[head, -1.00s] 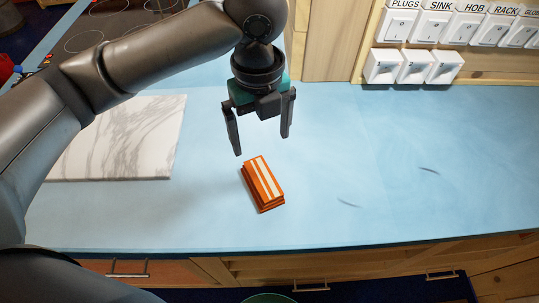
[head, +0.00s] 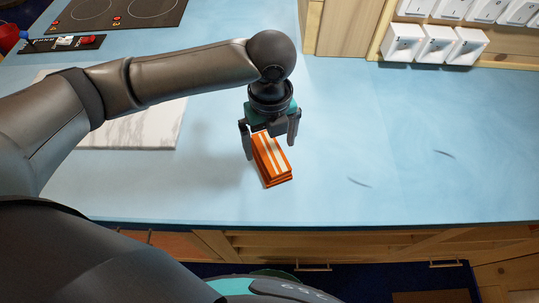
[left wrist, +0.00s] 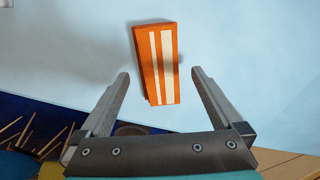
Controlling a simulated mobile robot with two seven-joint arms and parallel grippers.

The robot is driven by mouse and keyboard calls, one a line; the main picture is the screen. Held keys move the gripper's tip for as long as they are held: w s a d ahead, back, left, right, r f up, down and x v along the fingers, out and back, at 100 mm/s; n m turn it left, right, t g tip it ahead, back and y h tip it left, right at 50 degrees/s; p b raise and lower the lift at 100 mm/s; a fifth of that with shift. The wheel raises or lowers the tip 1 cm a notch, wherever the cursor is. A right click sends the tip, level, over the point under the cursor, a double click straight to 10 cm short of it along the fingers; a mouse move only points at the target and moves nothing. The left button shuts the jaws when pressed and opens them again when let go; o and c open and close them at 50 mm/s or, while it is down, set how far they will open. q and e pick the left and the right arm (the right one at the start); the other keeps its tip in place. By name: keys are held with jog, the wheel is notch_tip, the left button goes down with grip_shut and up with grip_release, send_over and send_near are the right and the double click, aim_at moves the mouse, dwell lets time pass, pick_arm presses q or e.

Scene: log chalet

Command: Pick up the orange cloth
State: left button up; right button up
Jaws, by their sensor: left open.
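The orange cloth (head: 272,163) is a folded stack with pale stripes, lying on the light blue countertop. My left gripper (head: 270,148) is open above the cloth's far end, one finger on each side of it in the head view. In the left wrist view the cloth (left wrist: 156,63) lies beyond the fingertips and between their lines, and the open left gripper (left wrist: 161,76) holds nothing. I cannot tell the exact height of the fingers above the counter. My right gripper is not in view.
A white marbled board (head: 130,130) lies to the left, partly behind my left arm. A hob (head: 120,12) is at the back left. White switches (head: 435,44) are mounted at the back right. The blue counter (head: 400,140) is clear to the right; wooden drawers (head: 330,243) are below its front edge.

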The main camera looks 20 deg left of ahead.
aim_at(269, 153)
pick_arm(q)
jog(key=f, duration=0.3)
jog(key=shift+s+f+b, duration=0.2)
jog(key=shift+f+b, duration=0.05)
jog(key=shift+b, duration=0.05)
jog(key=c, duration=1.4)
notch_tip(269, 153, up, 20)
jog(key=p, duration=0.4)
jog(key=o, duration=0.9)
jog(key=c, duration=0.6)
